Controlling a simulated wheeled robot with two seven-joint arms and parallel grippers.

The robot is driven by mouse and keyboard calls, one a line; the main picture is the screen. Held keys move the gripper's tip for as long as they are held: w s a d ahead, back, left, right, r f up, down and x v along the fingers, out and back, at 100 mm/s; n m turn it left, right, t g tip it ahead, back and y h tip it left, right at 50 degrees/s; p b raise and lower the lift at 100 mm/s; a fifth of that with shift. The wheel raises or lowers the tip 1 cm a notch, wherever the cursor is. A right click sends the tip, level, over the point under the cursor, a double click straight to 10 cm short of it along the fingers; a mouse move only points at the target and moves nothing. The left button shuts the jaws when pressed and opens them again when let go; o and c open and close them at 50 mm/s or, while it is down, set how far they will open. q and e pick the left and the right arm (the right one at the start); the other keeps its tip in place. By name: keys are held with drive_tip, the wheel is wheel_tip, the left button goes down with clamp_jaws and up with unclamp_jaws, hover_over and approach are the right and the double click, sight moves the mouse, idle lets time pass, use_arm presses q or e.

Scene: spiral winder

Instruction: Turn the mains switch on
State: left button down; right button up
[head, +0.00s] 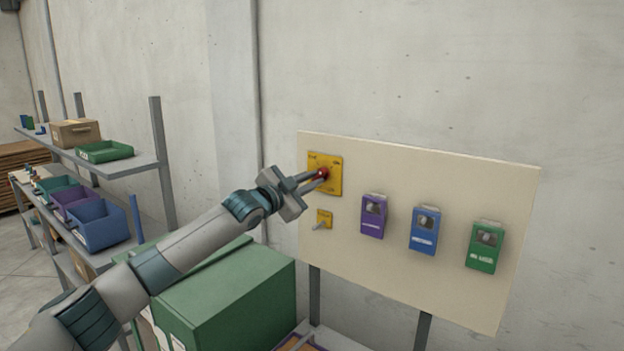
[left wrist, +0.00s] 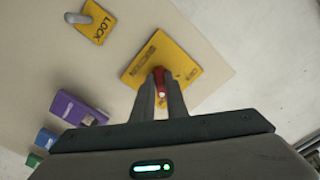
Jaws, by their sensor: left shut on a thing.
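The mains switch is a red knob (head: 323,174) on a yellow plate (head: 334,185) at the upper left of the cream panel. My left gripper (head: 318,177) reaches it from the left and is shut on the red knob. In the left wrist view the knob (left wrist: 160,78) shows between the two fingers of my left gripper (left wrist: 160,92), in front of the yellow plate (left wrist: 190,62). The fingers hide part of the knob, and I cannot read its setting. My right gripper is not in view.
Below the switch is a smaller yellow plate marked LOCK (left wrist: 98,20) with a grey lever. Purple (head: 373,217), blue (head: 424,231) and green (head: 485,247) units hang on the panel (head: 400,295) to the right. A green cabinet (head: 235,300) stands below my left arm. Shelves with bins are at left.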

use_arm(q)
drive_tip(key=shift+f+m, duration=0.1)
drive_tip(key=shift+m, duration=0.4)
drive_tip(key=c, duration=1.8)
unclamp_jaws()
drive_tip(key=shift+o, duration=0.2)
drive_tip(key=b+v, duration=0.6)
drive_tip(key=v, duration=1.1)
drive_tip(key=shift+s+a, duration=0.15)
